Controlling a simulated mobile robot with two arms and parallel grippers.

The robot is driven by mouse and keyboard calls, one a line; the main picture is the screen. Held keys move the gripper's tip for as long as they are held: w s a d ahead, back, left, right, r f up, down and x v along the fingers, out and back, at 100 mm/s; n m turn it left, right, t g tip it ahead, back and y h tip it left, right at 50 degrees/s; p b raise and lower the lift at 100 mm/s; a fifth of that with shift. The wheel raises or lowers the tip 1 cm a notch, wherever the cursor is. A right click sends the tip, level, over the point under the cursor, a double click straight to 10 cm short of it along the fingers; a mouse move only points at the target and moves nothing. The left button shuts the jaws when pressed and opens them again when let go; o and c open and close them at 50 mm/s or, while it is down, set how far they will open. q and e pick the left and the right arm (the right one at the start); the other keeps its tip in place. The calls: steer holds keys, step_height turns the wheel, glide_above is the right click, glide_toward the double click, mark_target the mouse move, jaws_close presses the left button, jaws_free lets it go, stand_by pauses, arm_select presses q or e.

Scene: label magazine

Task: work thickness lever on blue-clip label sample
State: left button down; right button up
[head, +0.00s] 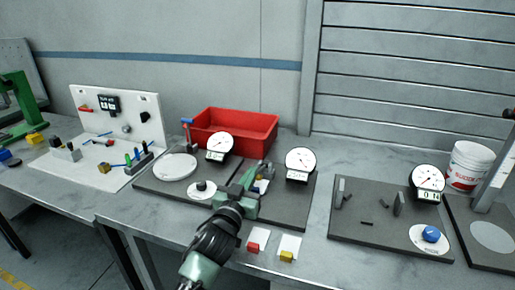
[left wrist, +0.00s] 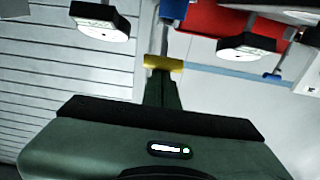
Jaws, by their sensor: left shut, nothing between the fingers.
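My left gripper (head: 248,177) is shut with nothing held, its green fingers reaching over the dark gauge base left of the right-hand dial gauge (head: 300,161). In the left wrist view the shut fingers (left wrist: 160,90) point toward a yellow bar (left wrist: 163,63); I cannot tell whether they touch it. A small blue-and-white piece (head: 262,185) shows just right of the fingers, partly hidden; it may be the blue-clip label sample. The thickness lever cannot be made out clearly behind the gripper. My right gripper is not in view.
White samples with a red clip (head: 253,247) and a yellow clip (head: 287,256) lie at the front edge. A second dial gauge (head: 220,146) stands to the left, a red bin (head: 250,128) behind. Another gauge station (head: 345,235) is on the right.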

arm_select(q)
steer(key=shift+f, duration=0.1)
stand_by(0.5)
step_height(320, 180, up, 4)
steer(key=p, duration=0.4)
steer(key=f+b+v, duration=0.2)
steer(key=b+v, duration=0.1)
steer(key=v, duration=0.6)
step_height(320, 180, up, 8)
steer(key=g+y+p, duration=0.1)
steer(key=g+p, duration=0.4)
steer(key=p, duration=0.1)
steer(key=w+d+f+p, duration=0.2)
steer(key=w+d+f, duration=0.1)
steer(key=w+f, duration=0.5)
steer(key=shift+w+y+p, duration=0.3)
steer(key=shift+w+p, duration=0.05)
